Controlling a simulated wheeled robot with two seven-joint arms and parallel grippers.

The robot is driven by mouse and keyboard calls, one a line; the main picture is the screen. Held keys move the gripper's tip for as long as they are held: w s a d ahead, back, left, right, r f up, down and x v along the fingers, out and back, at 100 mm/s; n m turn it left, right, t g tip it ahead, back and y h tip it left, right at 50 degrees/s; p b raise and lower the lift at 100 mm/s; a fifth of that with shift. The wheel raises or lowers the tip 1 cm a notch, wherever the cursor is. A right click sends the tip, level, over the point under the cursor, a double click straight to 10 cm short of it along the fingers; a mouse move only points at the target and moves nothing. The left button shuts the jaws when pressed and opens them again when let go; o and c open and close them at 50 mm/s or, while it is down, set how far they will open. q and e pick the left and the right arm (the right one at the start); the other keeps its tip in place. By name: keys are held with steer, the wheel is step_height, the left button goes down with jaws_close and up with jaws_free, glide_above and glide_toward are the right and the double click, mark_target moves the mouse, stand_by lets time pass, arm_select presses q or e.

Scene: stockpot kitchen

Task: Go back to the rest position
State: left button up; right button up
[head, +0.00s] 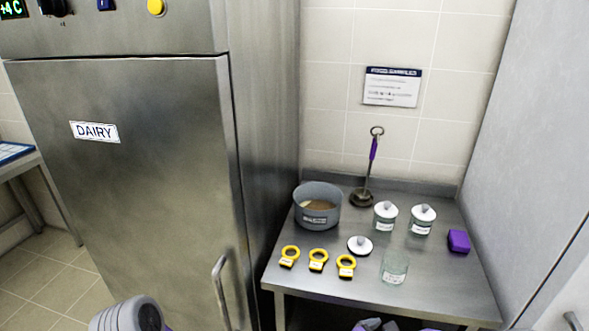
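Neither gripper shows clearly in the head view. A grey, ribbed, rounded part of my arm comes in at the bottom left edge, in front of the dairy fridge (150,190). A grey and purple shape (368,324) is cut off by the bottom edge below the steel table; I cannot tell what it is.
The steel table (310,282) holds a grey pot (318,207), a ladle (372,165), two lidded jars (385,217) (422,220), an open jar (394,268), a loose lid (360,246), three yellow rings (318,260) and a purple block (458,241). The fridge door is shut.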

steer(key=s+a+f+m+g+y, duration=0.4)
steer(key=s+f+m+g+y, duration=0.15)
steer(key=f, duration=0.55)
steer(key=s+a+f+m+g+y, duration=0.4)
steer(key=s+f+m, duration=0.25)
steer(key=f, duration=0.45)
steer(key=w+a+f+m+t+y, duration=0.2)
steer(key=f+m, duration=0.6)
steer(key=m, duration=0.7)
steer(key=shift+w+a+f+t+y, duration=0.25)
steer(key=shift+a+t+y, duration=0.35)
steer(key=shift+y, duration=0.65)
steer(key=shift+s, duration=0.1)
